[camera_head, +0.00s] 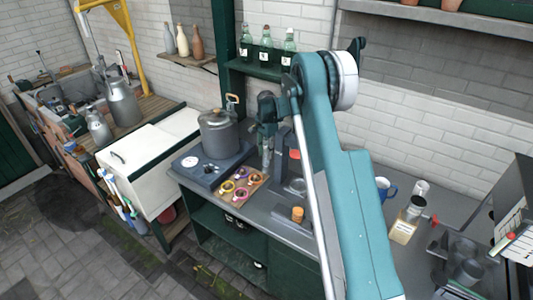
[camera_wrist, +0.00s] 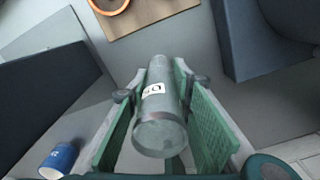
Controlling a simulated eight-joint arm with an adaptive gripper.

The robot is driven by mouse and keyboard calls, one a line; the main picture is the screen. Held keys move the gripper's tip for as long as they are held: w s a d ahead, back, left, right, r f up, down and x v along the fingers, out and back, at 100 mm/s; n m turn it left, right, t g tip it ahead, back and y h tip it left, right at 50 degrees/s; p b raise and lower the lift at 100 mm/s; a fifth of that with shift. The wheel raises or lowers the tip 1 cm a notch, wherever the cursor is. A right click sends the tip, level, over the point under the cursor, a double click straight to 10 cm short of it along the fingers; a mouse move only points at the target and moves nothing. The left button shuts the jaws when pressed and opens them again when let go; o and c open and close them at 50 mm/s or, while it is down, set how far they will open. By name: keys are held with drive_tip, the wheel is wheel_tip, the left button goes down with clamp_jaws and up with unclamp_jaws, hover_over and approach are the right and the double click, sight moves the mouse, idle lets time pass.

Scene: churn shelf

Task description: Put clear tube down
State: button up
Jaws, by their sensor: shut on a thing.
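The clear tube (camera_wrist: 158,112) is a greyish see-through cylinder with a small white label. In the wrist view it lies between the two green fingers of my gripper (camera_wrist: 160,108), which are shut on its sides. In the head view my gripper (camera_head: 266,148) points down over the grey counter (camera_head: 262,212), between the pot and my arm.
A wooden board (camera_wrist: 158,18) with coloured rings lies close by; it also shows in the head view (camera_head: 238,200). A grey pot (camera_head: 219,135) stands on a dark stove. A blue cylinder (camera_wrist: 59,158) is at lower left. An orange-topped jar (camera_head: 298,214) stands near the front edge.

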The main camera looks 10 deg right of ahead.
drive_tip(key=shift+f, duration=0.15)
drive_tip(key=o, duration=0.9)
drive_tip(key=shift+r, duration=0.2)
wheel_tip(320, 180, up, 12)
drive_tip(key=shift+b, duration=0.3)
idle(0.5)
